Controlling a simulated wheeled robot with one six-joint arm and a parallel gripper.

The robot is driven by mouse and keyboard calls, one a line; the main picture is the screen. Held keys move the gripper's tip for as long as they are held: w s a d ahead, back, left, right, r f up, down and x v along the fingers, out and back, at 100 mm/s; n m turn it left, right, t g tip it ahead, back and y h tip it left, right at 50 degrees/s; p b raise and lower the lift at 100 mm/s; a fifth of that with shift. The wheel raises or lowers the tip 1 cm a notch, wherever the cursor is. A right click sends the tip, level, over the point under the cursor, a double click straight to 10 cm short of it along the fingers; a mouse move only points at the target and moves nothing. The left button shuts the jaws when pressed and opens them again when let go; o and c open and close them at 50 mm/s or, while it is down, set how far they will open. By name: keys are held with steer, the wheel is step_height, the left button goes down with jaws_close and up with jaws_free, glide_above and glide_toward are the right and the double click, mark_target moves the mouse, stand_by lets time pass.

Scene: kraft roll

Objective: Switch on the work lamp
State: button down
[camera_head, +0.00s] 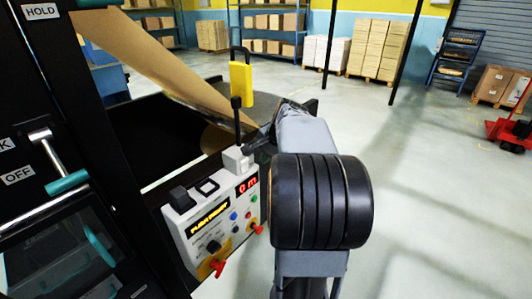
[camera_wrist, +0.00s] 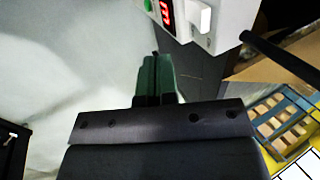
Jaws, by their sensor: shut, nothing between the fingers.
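A white control box (camera_head: 213,222) carries a yellow text display, a red "0 m" readout, several small coloured buttons and red-handled knobs. A black rocker-like part (camera_head: 181,199) and a black-framed square part (camera_head: 207,187) sit on its top edge. I cannot tell which part works the lamp, and no lamp is clearly recognisable. In the wrist view, my gripper (camera_wrist: 157,75) is shut and empty, with green fingers together. The box's corner (camera_wrist: 222,22) with the red readout is ahead of it, apart from the fingertips. In the head view my arm hides most of the gripper.
A black post with a yellow block (camera_head: 241,78) rises behind the box. A sloping brown paper sheet (camera_head: 150,62) runs into the machine. A dark machine frame with "HOLD" and "OFF" labels fills the left. Open floor (camera_head: 430,190) lies right; pallets of boxes (camera_head: 376,48) stand far back.

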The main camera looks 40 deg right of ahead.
mark_target(245, 166)
steer(key=shift+w+a+f+p, duration=0.25)
steer(key=shift+w+f, duration=0.6)
steer(key=shift+w, duration=0.25)
steer(key=shift+w+a+f+p, duration=0.15)
steer(key=shift+w+f+p, duration=0.1)
steer(key=shift+w+f, duration=0.7)
steer(key=shift+w+a+f+p, duration=0.25)
steer(key=shift+w+f, duration=0.5)
steer(key=shift+w, duration=0.45)
